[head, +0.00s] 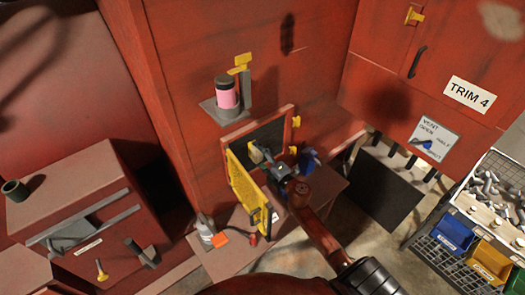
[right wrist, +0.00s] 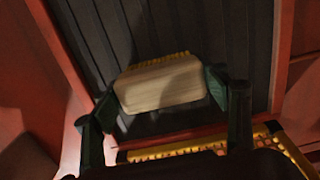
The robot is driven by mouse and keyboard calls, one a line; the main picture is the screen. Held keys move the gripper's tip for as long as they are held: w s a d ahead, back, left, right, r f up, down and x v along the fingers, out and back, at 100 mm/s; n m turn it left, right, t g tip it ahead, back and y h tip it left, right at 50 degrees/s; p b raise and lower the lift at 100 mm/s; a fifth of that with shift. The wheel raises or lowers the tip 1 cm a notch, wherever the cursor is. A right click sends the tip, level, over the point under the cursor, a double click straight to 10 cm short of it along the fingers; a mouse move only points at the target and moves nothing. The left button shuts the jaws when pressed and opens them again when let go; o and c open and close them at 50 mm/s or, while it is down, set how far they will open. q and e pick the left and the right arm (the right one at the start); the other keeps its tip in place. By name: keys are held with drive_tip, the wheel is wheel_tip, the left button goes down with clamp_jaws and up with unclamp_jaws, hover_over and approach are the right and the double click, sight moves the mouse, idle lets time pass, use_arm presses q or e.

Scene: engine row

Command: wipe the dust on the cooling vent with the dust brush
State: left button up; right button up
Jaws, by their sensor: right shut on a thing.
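The cooling vent (right wrist: 220,40) is a dark slatted panel inside a red frame, with its yellow mesh door (head: 243,188) swung open to the left in the head view. My right gripper (head: 263,153) is at the opening in front of the vent. It is shut on the dust brush (right wrist: 160,82), a pale wooden block with yellowish bristles facing the slats. The brush also shows in the head view (head: 255,155). I cannot tell whether the bristles touch the slats. No dust is clearly visible. My left gripper is not in view.
A red ledge (head: 230,258) below the vent holds a spray bottle (head: 206,230) and an orange item (head: 220,239). A pink canister (head: 227,93) stands on a bracket above.

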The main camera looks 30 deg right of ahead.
drive_tip(key=shift+s+a+p, duration=0.15)
drive_tip(key=shift+a+p, duration=0.05)
drive_tip(key=shift+a, duration=0.85)
drive_tip(key=shift+s+a+p, duration=0.1)
drive_tip(key=shift+a+p, duration=0.1)
drive_tip(key=shift+a, duration=0.85)
drive_tip(key=shift+s, duration=0.1)
drive_tip(key=shift+s+d, duration=0.15)
drive_tip(key=shift+s, duration=1.3)
drive_tip(key=shift+s+d, duration=0.15)
drive_tip(key=shift+s, duration=1.3)
drive_tip(key=shift+s, duration=0.1)
drive_tip(key=shift+s+d, duration=0.1)
drive_tip(key=shift+s, duration=1.3)
